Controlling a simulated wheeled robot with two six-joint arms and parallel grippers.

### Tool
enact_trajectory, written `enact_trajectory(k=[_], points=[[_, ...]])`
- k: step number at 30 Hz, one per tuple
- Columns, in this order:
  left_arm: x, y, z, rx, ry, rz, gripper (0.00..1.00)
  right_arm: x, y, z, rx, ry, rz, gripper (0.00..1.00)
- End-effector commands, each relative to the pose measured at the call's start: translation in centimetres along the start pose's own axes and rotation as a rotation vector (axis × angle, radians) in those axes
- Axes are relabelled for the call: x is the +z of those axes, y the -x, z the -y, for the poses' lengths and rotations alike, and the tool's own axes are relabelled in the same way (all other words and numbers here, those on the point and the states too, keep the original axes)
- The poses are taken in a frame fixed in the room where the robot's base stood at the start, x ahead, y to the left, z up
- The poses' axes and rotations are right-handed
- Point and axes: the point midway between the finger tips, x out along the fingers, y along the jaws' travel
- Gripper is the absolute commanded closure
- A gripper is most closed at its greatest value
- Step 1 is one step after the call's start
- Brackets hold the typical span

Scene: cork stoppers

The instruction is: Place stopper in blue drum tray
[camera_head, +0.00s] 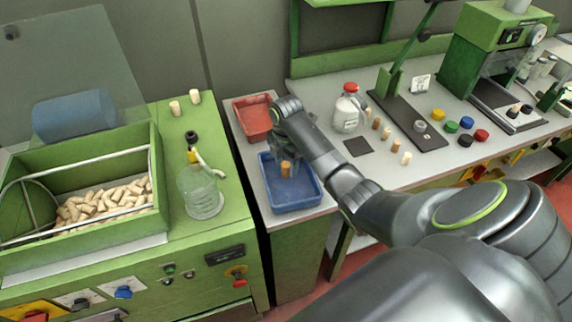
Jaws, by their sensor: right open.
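A brown cork stopper (286,169) stands out against the blue tray (294,208) on the narrow bench in the middle. My right gripper (287,156) reaches down over the tray and is open around or just above the stopper. I cannot tell whether the stopper rests on the tray floor or whether the fingers touch it. Several similar stoppers stand on the bench to the right, such as one stopper (406,158). My left gripper is not in view.
A red tray (253,130) sits behind the blue one. A green machine with a bin of corks (105,205) and a clear jar (200,192) stand left. A white red-capped bottle (347,112), a dark pad (358,146) and coloured caps (451,127) lie right.

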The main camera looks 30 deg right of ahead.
Motion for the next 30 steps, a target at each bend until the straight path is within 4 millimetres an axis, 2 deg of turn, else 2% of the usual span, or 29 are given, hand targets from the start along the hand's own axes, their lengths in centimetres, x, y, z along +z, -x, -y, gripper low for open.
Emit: enact_trajectory(k=[6,9,12,21,30], points=[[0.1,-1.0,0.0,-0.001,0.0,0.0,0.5,0.1,4.2,-0.2,0.008,0.002,0.004,0.52],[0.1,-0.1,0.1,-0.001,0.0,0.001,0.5,0.1,7.2,-0.1,0.006,0.0,0.003,0.52],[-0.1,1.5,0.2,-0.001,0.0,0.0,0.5,0.0,8.7,0.0,0.0,0.0,0.001,0.52],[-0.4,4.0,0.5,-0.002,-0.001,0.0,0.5,0.0,11.2,0.0,0.001,-0.001,0.0,0.52],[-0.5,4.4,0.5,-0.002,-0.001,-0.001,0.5,0.0,11.6,0.0,0.001,-0.001,0.0,0.52]])
